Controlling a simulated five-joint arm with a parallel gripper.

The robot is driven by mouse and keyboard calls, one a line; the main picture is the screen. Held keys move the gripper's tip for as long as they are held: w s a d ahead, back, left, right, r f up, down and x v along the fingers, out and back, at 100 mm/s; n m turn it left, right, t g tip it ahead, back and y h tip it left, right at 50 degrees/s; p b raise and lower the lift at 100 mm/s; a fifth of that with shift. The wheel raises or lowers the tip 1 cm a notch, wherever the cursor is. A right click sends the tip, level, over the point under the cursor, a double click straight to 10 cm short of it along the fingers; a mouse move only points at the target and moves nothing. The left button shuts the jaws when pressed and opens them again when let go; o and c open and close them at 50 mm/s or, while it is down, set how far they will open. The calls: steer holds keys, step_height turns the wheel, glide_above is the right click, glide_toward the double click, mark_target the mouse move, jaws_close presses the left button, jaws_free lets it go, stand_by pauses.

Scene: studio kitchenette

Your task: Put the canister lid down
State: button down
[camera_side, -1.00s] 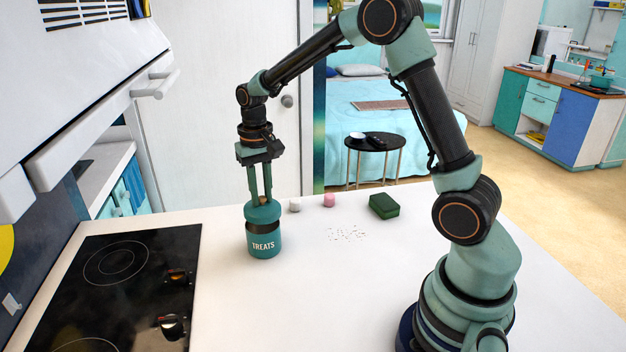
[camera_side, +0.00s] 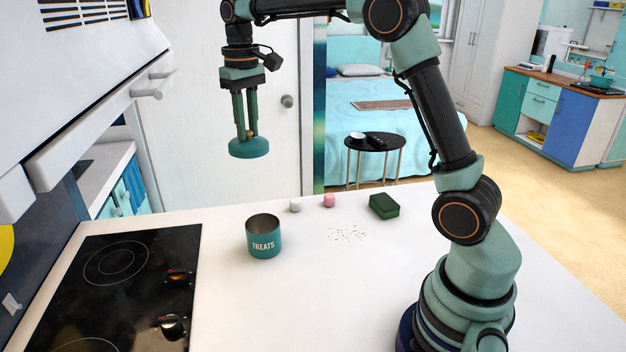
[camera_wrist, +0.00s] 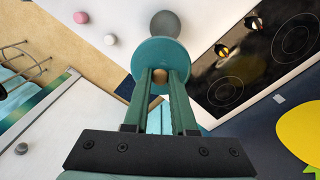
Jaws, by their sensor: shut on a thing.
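The teal canister lid (camera_side: 249,149) hangs level in the air, above and slightly left of the canister. My gripper (camera_side: 246,134) is shut on the lid's small wooden knob. In the wrist view the lid (camera_wrist: 148,52) shows as a teal disc beyond my fingers (camera_wrist: 158,76). The teal canister (camera_side: 263,242), labelled TREATS, stands upright and open on the white counter. Its grey inside (camera_wrist: 166,23) shows past the lid's edge in the wrist view.
A black cooktop (camera_side: 128,283) with knobs lies left of the canister. A white marshmallow-like piece (camera_side: 295,205), a pink one (camera_side: 329,200), a green sponge (camera_side: 384,206) and scattered white crumbs (camera_side: 347,234) lie right of it. The front middle of the counter (camera_side: 290,310) is clear.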

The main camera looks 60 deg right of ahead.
steer(key=w+d+f+n, duration=0.25)
steer(key=w+n, duration=0.25)
steer(key=n, duration=0.3)
steer(key=w+d+f+n, duration=0.1)
steer(key=w+f+n, duration=0.25)
steer(key=n, duration=0.35)
steer(key=shift+t, duration=0.3)
steer(key=f, duration=1.9)
steer(key=shift+w+d+f, duration=0.2)
steer(key=shift+w+f, duration=0.15)
steer(key=shift+f, duration=0.05)
steer(key=c, duration=0.7)
jaws_free()
steer(key=shift+f, duration=0.15)
